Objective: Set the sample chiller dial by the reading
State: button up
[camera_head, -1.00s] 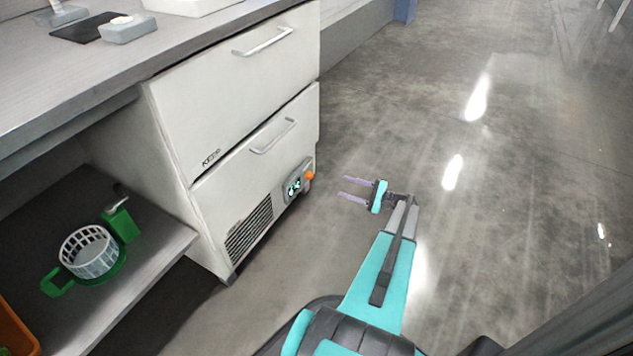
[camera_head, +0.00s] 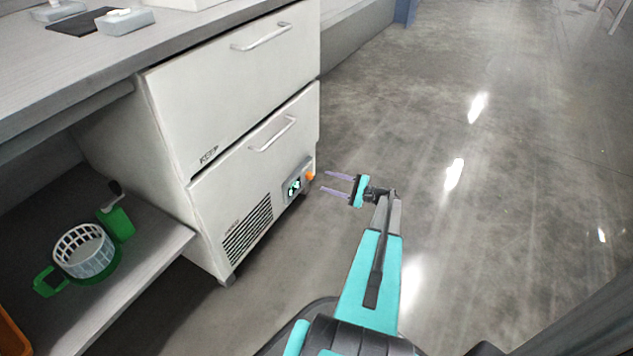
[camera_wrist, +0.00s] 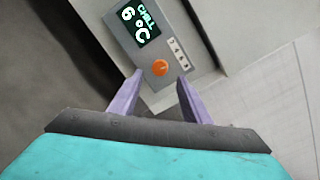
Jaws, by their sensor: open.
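The sample chiller (camera_head: 235,110) is a white two-drawer cabinet under the bench in the head view. Its control panel (camera_head: 298,183) sits low on the front, near the right edge. The orange dial (camera_head: 310,176) shows there and in the wrist view (camera_wrist: 160,68). The display (camera_wrist: 139,24) reads "CHILL 6°C". A small strip of markings (camera_wrist: 178,52) lies beside the dial; its characters are too small to be sure of. My gripper (camera_head: 323,183) is open and empty, its two purple fingers pointing at the panel. The dial appears between and beyond the fingertips, apart from them.
A vent grille (camera_head: 248,232) is low on the chiller front. Drawer handles (camera_head: 272,134) stick out above the panel. A white basket (camera_head: 84,250) and green items (camera_head: 117,222) stand on the lower shelf at left. The floor (camera_head: 500,230) to the right is clear.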

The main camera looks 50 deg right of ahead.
aim_at(312, 177)
jog(key=shift+b+x, duration=0.9)
jog(key=shift+x, duration=2.15)
jog(key=c, duration=1)
jog(key=shift+a, duration=0.15)
jog(key=shift+c, duration=0.3)
